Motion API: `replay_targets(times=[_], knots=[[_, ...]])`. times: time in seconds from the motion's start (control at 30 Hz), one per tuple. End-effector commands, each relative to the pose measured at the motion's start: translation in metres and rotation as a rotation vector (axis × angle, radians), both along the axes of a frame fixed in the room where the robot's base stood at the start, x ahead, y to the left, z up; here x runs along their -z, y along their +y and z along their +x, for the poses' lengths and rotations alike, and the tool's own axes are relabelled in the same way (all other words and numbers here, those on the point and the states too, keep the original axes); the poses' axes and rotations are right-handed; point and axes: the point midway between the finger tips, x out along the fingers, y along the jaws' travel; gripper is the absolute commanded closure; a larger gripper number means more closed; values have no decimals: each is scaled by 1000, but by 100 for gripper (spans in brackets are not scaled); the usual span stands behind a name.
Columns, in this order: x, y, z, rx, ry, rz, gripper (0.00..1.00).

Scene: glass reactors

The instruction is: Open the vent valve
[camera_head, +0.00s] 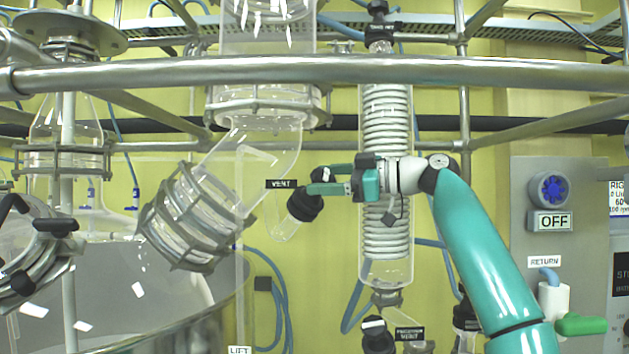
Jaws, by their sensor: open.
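The vent valve is a black knob (304,205) on a slanted clear glass side arm, left of centre. A black "VENT" label (281,184) hangs just above and left of it. My gripper (312,181) comes in from the right with its teal fingers pointing left. It is open, and I see nothing held between the fingers. The fingertips overlap the top of the knob in the picture; I cannot tell if they touch it. The lower finger hides part of the knob's upper edge.
A glass coil condenser (387,240) stands behind my wrist. A steel rail (330,71) crosses above. A clamped glass joint (190,222) is left of the valve. A second black knob (376,335), labelled precision vent, is below. A control panel (535,190) with an "OFF" label stands at right.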

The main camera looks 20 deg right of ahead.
Motion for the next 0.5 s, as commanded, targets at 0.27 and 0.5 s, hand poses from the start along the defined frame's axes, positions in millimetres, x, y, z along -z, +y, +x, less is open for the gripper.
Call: replay_targets(times=[0.27, 0.5], knots=[[-1, -33, -26, 1, 0, 1, 33], [-1, -36, -29, 0, 1, -1, 33]])
